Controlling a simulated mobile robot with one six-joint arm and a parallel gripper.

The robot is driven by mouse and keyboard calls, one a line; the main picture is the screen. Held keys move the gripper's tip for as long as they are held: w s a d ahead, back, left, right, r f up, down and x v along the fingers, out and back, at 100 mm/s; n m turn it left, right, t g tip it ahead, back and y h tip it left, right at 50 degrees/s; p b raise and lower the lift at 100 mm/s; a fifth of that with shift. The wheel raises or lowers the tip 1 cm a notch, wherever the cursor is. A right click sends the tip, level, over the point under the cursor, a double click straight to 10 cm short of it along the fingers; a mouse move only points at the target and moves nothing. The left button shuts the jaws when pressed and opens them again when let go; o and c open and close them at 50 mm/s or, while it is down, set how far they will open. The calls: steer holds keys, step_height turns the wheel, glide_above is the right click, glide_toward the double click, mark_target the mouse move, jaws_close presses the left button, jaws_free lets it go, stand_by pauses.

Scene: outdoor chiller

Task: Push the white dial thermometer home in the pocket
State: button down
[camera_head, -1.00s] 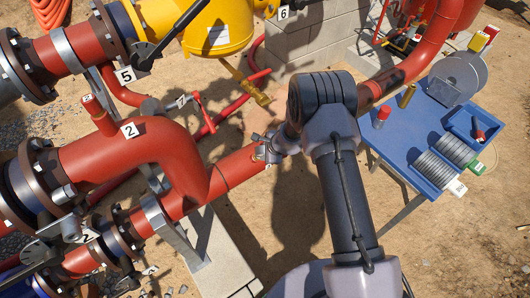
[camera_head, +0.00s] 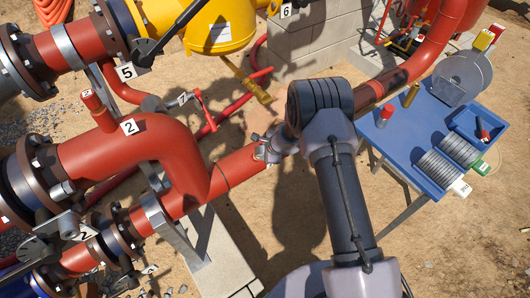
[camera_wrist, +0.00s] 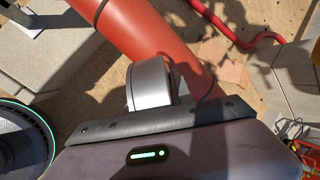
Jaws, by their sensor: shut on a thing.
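In the wrist view, a round silver metal case (camera_wrist: 149,84), seen from its side, stands just beyond the dark edge of my gripper, in front of the red pipe. It appears to be the dial thermometer; no white face shows. My gripper (camera_head: 265,153) is at the red pipe (camera_head: 236,170) in the head view, shut on the thermometer. Its fingertips are hidden by its own body in the wrist view and too small to make out in the head view. The pocket and the stem are hidden, so I cannot tell how deep the thermometer sits.
A larger red pipe bend (camera_head: 150,150) with number tags stands left. A red-handled valve (camera_head: 205,112) is behind. A blue table (camera_head: 405,135) at right holds a red-capped cylinder (camera_head: 384,115), a brass cylinder (camera_head: 411,95) and ribbed grey rolls (camera_head: 437,168). Bare ground lies between.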

steer(key=shift+w+f, duration=0.15)
steer(key=shift+f, duration=0.1)
steer(key=c, duration=0.6)
jaws_free()
steer(key=shift+o, duration=0.2)
steer(key=shift+b+v, duration=0.7)
steer(key=shift+v, duration=2.85)
